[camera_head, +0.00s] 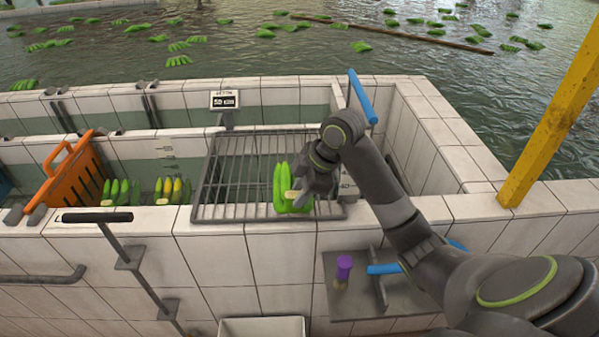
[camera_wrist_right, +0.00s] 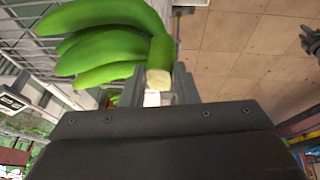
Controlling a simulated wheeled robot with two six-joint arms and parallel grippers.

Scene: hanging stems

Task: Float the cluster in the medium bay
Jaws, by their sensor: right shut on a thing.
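The cluster of green bananas (camera_head: 284,187) is in my right gripper (camera_head: 306,192), over the right part of the metal rack (camera_head: 213,211). The cluster's fingers (camera_wrist_right: 105,42) point up and back in the head view. In the right wrist view, my right gripper (camera_wrist_right: 155,92) is shut on the pale cut stem end. I cannot tell whether the cluster touches the rack. The bay (camera_head: 145,153) left of the rack holds water and several green and yellow bananas. No label that I can read names the medium bay. My left gripper is not in the head view.
An orange slotted gate (camera_head: 76,172) stands at the bay's left side. A small display (camera_head: 224,99) stands behind the rack. A shelf with a purple-topped tool (camera_head: 343,268) is in front.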

